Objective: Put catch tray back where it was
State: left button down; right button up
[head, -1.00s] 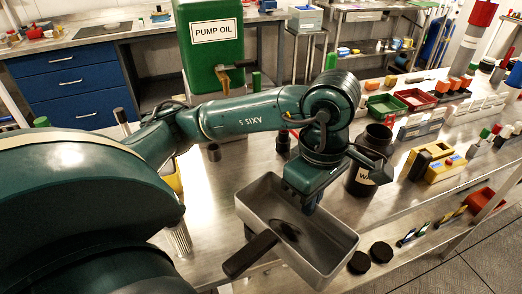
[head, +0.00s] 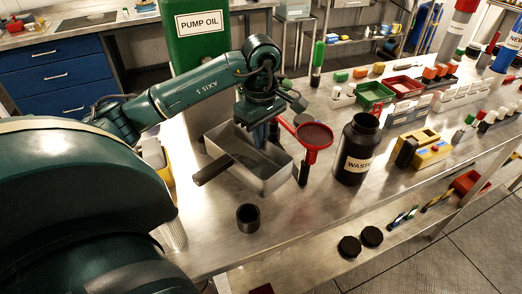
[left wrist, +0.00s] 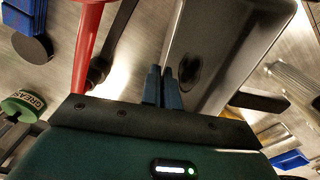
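The catch tray (head: 276,180) is a grey, open rectangular tray with a dark handle and a dark stain on its floor. In the head view it is at the centre, at the left part of the bench, beneath my left gripper (head: 264,136). In the left wrist view the tray (left wrist: 232,45) fills the upper right. The blue fingers of my left gripper (left wrist: 162,88) are close together on the tray's near wall. The head view does not clearly show whether the tray's base touches the bench. My right gripper is not in view.
A red funnel (head: 314,136) stands just right of the tray. A black waste bottle (head: 357,140) is farther right. A dark cup (head: 248,218) stands in front on the bench (head: 300,225). The green pump oil container (head: 196,50) is behind.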

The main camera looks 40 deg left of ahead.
aim_at(261, 153)
pick_arm(q)
jog(key=shift+f, duration=2.6)
jog(key=shift+f, duration=0.15)
jog(key=c, duration=1.7)
grip_release()
notch_tip(261, 153, up, 12)
jog(key=shift+r, duration=0.15)
jog(key=shift+d, duration=0.1)
